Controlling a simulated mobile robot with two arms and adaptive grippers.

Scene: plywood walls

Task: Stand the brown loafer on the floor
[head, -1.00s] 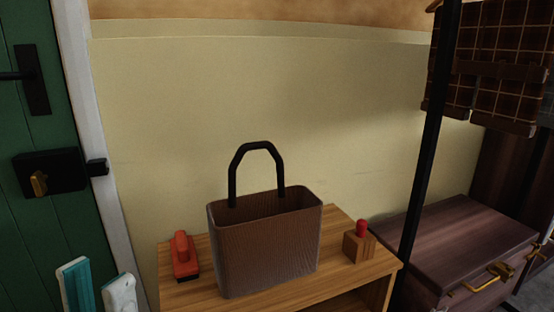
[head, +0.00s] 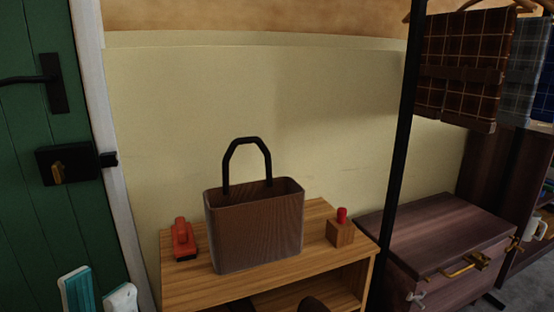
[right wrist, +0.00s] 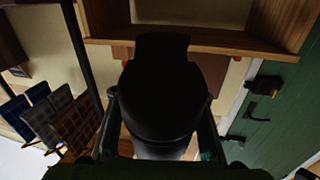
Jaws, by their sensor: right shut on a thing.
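The brown loafer (right wrist: 160,85) looks almost black in the right wrist view, where it fills the middle. My right gripper (right wrist: 158,112) is shut on it, with a finger along each side. The loafer is held off the floor, and the wooden bench shows beyond it. In the head view a small dark brown curved piece (head: 315,305) at the bottom edge may be part of the loafer; the rest is out of frame. My left gripper (head: 98,292) shows at the bottom left of the head view, its teal and pale fingers apart with nothing between them.
A wooden bench (head: 190,290) carries a brown bag (head: 255,232), a red-handled brush (head: 183,240) and a wooden block with a red knob (head: 341,233). A black pole (head: 399,150) and dark chest (head: 440,235) stand right. A green door (head: 40,230) is left. Little floor shows.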

